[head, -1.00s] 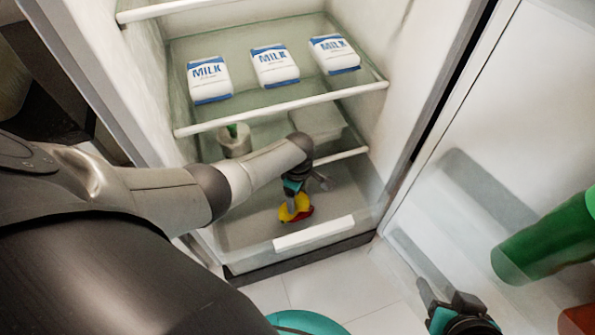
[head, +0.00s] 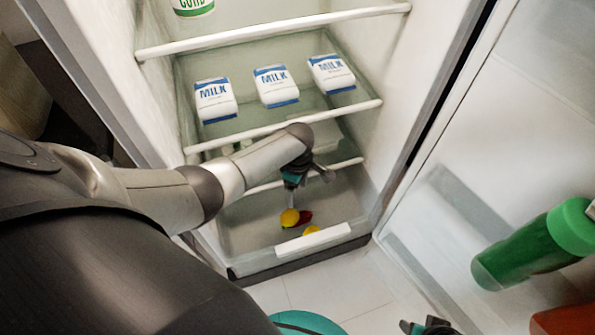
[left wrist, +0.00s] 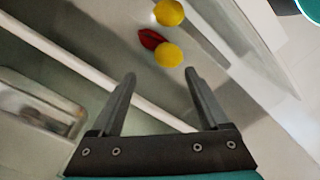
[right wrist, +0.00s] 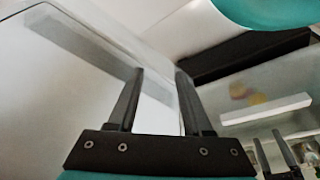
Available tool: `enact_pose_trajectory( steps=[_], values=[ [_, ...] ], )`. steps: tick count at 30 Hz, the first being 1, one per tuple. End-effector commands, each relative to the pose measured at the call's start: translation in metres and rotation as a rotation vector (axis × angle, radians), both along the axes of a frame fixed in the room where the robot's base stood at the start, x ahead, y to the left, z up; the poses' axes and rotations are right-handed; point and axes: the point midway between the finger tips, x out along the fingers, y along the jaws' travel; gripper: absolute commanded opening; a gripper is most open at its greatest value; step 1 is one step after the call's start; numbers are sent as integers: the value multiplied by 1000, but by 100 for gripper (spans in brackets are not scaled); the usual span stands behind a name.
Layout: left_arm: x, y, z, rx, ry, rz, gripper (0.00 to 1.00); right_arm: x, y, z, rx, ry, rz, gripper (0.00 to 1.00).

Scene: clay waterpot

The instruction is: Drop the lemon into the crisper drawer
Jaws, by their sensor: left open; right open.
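Two yellow lemon-like fruits lie in the clear crisper drawer (head: 262,256) at the fridge's bottom. One yellow fruit (head: 289,217) lies beside a red item (head: 305,216); the other yellow fruit (head: 311,230) is near the drawer's white front handle. I cannot tell which is the task's lemon. The left wrist view also shows both fruits (left wrist: 168,55) (left wrist: 169,12) and the red item (left wrist: 150,38), beyond the fingertips. My left gripper (head: 308,188) is open and empty above them. My right gripper (right wrist: 160,70) is open and empty outside the fridge, mostly cut off in the head view.
Three milk cartons (head: 277,87) stand on a glass shelf (head: 320,110) above my left arm. A curd tub (head: 193,5) is on the shelf higher up. The open fridge door (head: 470,130) with a green bottle (head: 530,245) is at the right.

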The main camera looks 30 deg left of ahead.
Motion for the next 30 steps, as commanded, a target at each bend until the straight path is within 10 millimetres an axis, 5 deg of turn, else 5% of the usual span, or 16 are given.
enact_pose_trajectory(
  steps=[15, 30],
  values=[
    [0, 0, 40, -1, 1, 0, 79, -25, -8, -50, -15, 63, 4, 50],
    [1, 0, 47, 0, 0, 1, 79, -32, -11, -62, -19, 72, 5, 50]
  ],
)
